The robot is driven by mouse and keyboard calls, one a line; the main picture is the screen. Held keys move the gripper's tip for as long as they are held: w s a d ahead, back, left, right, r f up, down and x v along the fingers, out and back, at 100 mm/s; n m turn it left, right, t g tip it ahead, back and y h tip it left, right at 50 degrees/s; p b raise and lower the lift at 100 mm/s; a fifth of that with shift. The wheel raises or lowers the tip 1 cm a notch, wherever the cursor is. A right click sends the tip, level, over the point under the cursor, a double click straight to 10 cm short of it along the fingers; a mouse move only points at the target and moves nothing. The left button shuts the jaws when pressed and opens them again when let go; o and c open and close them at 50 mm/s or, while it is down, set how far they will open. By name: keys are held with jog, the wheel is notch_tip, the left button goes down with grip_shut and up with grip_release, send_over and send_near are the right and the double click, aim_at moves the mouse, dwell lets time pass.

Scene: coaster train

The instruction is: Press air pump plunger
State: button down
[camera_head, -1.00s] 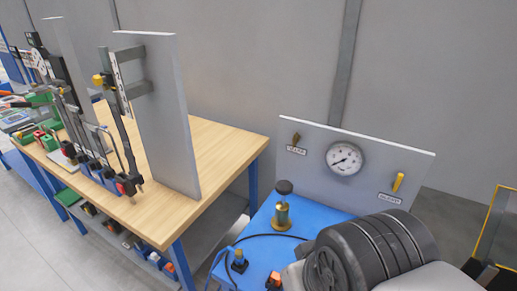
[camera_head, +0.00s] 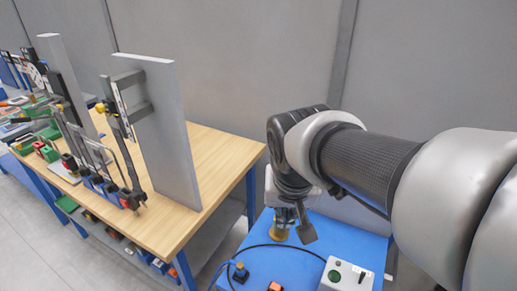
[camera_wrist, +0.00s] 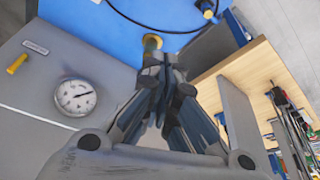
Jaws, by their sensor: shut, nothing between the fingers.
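The air pump (camera_head: 279,231) stands on the blue table. Its brass lower body shows in the head view, while its dark plunger knob is hidden by my gripper. My gripper (camera_head: 297,218) is shut and empty, pointing down directly over or at the pump top. In the wrist view a brass part of the pump (camera_wrist: 152,42) shows just beyond my fingertips (camera_wrist: 155,62). Contact between fingertips and plunger cannot be told. The pressure gauge (camera_wrist: 75,97) sits on the grey panel at the left of the wrist view.
The blue table (camera_head: 330,235) carries a grey control box (camera_head: 346,274), a black hose and a blue connector (camera_head: 239,273). A yellow lever (camera_wrist: 17,64) is on the panel. A wooden workbench (camera_head: 215,150) with an upright grey board (camera_head: 165,130) stands at left.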

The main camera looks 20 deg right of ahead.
jog(key=w+d+m+p, duration=0.2)
jog(key=w+p, duration=0.3)
jog(key=w, duration=0.3)
jog(key=w+d+r+m+g+h+p, duration=0.1)
jog(key=w+d+m+p, duration=0.2)
jog(key=w, duration=0.5)
jog(key=shift+d+p, duration=0.35)
jog(key=shift+p, duration=0.5)
jog(key=x, duration=0.4)
jog(key=b+x, duration=0.1)
jog(key=x, duration=0.3)
jog(key=s+x, duration=0.1)
jog(key=x, duration=0.3)
jog(key=shift+w+a+f+b, duration=0.1)
jog(key=shift+a+f+b, duration=0.05)
jog(key=shift+f+b, duration=0.2)
jog(key=shift+f, duration=0.7)
